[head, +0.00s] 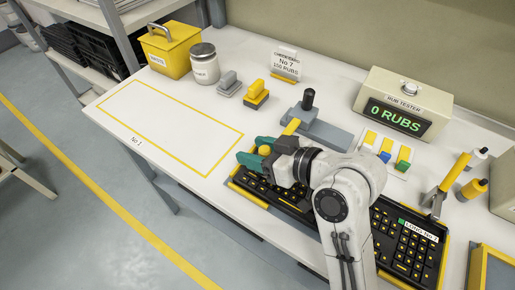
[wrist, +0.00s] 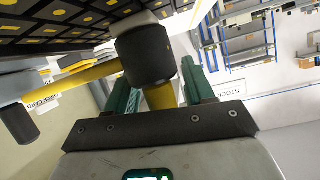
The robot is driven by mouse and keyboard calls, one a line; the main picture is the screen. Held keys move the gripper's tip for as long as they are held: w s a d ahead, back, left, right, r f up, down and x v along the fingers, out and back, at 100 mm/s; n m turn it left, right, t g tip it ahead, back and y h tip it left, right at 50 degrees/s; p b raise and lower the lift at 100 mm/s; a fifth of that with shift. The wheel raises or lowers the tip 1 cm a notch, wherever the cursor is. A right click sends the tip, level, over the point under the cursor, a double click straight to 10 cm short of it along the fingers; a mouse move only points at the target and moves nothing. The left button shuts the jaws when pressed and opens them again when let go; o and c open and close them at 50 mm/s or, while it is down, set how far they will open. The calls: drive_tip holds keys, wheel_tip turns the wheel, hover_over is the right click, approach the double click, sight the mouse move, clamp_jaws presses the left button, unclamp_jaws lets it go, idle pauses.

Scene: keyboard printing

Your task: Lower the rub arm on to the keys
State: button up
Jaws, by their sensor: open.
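The rub arm (head: 291,127) is a yellow bar running from a black-topped post (head: 307,100) on a grey base towards the keyboard's far left end. In the wrist view the yellow bar (wrist: 95,77) meets a thick black head (wrist: 146,55), with a yellow grip (wrist: 160,95) below it in the picture. My gripper (head: 256,151) is open, its green fingers on either side of the grip. The black keyboard (head: 408,243) lies under my arm; its keys fill the top of the wrist view (wrist: 60,25). I cannot tell whether head and keys touch.
The rub tester box (head: 402,103) reads "0 RUBS". Colored blocks (head: 386,153) and yellow-and-metal tools (head: 447,185) stand right of the arm. Stamps (head: 256,95), a jar (head: 203,64) and a yellow bin (head: 170,49) stand at the back left. The outlined table area (head: 165,120) is clear.

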drive_tip(key=v, duration=1)
drive_tip(key=shift+s+d+r, duration=0.1)
drive_tip(key=shift+s+d, duration=0.15)
drive_tip(key=shift+s, duration=0.1)
